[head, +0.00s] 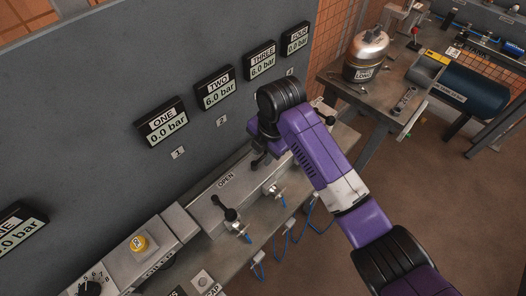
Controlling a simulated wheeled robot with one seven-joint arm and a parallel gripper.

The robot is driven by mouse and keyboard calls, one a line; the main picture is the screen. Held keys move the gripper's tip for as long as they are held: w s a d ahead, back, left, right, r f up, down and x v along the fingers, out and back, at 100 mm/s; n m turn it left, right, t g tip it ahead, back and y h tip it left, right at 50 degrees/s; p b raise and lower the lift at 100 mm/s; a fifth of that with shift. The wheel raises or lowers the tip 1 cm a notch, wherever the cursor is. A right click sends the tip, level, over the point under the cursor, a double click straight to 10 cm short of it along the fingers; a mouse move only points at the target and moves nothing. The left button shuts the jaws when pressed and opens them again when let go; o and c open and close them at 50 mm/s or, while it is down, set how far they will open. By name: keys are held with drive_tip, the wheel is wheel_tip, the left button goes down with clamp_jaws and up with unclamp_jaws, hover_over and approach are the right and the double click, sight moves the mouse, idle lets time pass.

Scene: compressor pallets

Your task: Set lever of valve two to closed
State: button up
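The valve two lever is mostly hidden behind my arm; a metal valve body (273,190) with a blue hose shows just below and right of my wrist, probably valve two. The gauge marked TWO (215,89) on the grey panel reads 6.0 bar, above a small label 2 (222,121). My purple and black arm reaches in from the lower right. My gripper (260,160) is at its end, low over the bench beside that valve; it is small, dark and largely covered by my wrist. I cannot tell its opening, contact, or the lever's angle.
A nearer valve (232,215) has a black-knobbed lever, beside an OPEN label (226,180). Gauges ONE (163,122) and FOUR (296,38) read 0.0 bar; THREE (261,58) reads 6.0. A yellow button (139,243) sits left. A side table (345,88) stands right.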

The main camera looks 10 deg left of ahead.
drive_tip(key=shift+f, duration=0.1)
clamp_jaws()
idle(1.4)
